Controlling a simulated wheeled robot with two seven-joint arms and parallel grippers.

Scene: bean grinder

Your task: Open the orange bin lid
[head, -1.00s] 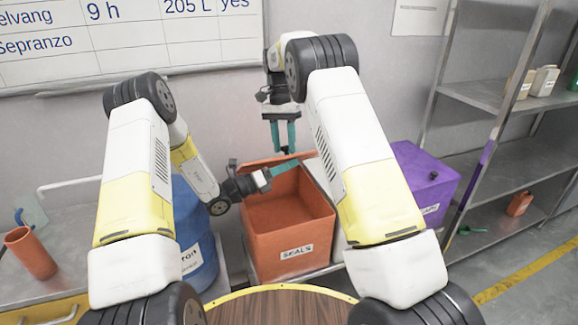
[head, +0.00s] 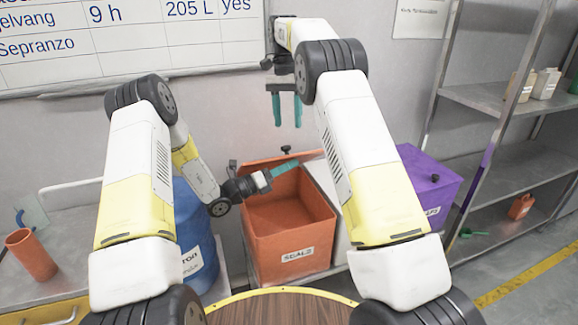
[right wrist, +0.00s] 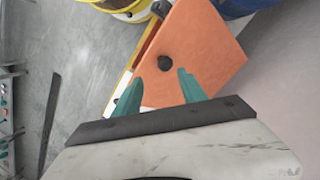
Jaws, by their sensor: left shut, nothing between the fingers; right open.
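The orange bin (head: 290,245) stands at the middle of the head view, with a label on its front. Its inside shows. Its orange lid (head: 306,155) is raised at the back, seen as a thin strip with a black knob (head: 286,150). The lid's outer face (right wrist: 205,60) and knob (right wrist: 164,63) fill the middle of the right wrist view. My left gripper (head: 287,167) is shut and empty, over the bin opening by the lid's left part; contact is unclear. My right gripper (head: 287,110) is open and empty, above the lid and apart from it.
A blue container (head: 193,240) stands left of the orange bin. A purple bin (head: 425,185) with a lid is to the right. An orange cup (head: 31,254) is on the left bench. Metal shelves (head: 490,190) stand at the right. A round wooden table (head: 285,308) is in front.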

